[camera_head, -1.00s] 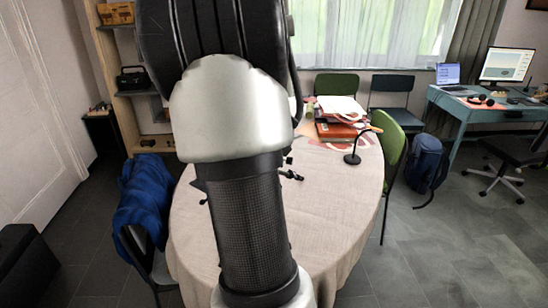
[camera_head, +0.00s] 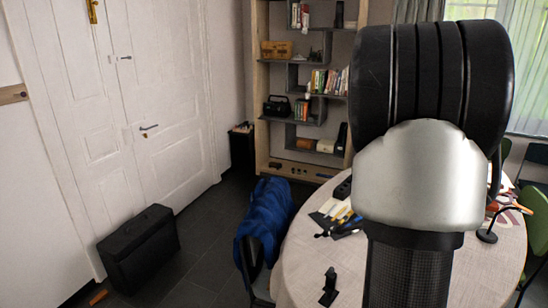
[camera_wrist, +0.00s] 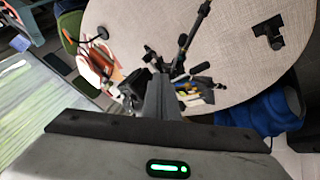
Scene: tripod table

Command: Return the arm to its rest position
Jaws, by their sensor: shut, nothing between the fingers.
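My arm (camera_head: 420,175) rises large and close at the right of the head view and hides much of the round table. My gripper (camera_wrist: 158,97) shows at the lower middle of the wrist view, with its fingers together and empty. A black tripod (camera_wrist: 183,45) is beyond the fingertips over the cloth-covered table (camera_wrist: 235,60). I cannot tell the gap between them. The table's left part (camera_head: 300,255) also shows in the head view. My gripper is not seen in the head view.
A small black mount (camera_head: 328,287) stands on the table. A blue jacket (camera_head: 265,220) hangs on a chair beside it. A black case (camera_head: 138,250) stands on the floor by the white door (camera_head: 150,130). A shelf (camera_head: 262,110) is behind. Dark floor between case and chair is clear.

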